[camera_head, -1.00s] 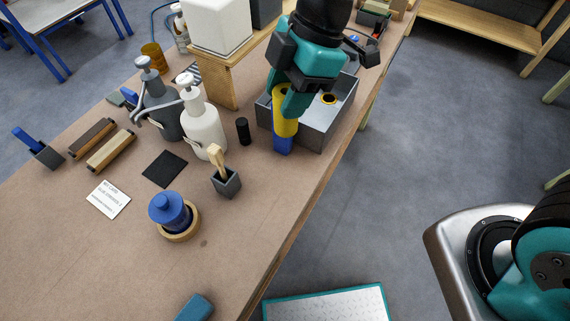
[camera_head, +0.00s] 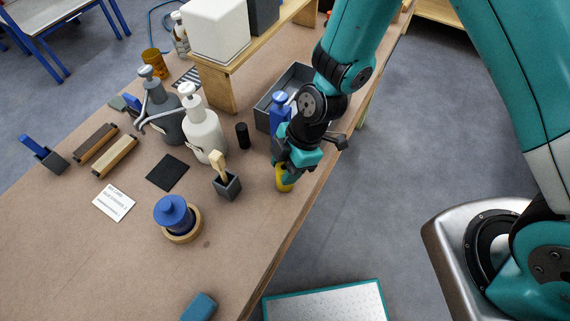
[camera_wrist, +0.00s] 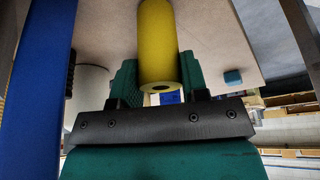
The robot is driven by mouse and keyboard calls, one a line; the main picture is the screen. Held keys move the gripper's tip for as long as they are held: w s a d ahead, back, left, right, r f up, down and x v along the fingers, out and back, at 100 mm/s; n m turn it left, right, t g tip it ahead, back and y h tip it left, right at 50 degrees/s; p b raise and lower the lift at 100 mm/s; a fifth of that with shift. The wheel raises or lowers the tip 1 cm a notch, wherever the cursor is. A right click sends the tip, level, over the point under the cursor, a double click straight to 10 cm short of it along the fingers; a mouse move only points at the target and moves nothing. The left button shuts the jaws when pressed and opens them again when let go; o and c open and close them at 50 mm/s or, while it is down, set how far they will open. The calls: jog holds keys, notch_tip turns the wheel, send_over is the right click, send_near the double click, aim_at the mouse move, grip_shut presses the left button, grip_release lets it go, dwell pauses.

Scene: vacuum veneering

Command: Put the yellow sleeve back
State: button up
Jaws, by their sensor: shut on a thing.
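My gripper (camera_head: 284,168) is shut on the yellow sleeve (camera_head: 283,180), low near the table's right edge. A large blue surface (camera_wrist: 38,80) fills the left of the wrist view.
A black cylinder (camera_head: 242,136), a white pump bottle (camera_head: 203,130) and a grey cup with a brush (camera_head: 228,187) stand to the left. A blue-capped jar (camera_head: 173,212) sits in a wooden ring. The table (camera_head: 250,240) is clear in front of my gripper.

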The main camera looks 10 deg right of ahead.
jog(key=shift+f, duration=0.25)
jog(key=shift+f+b, duration=0.2)
jog(key=shift+b, duration=0.1)
jog(key=o, duration=1)
jog(key=shift+r, duration=0.1)
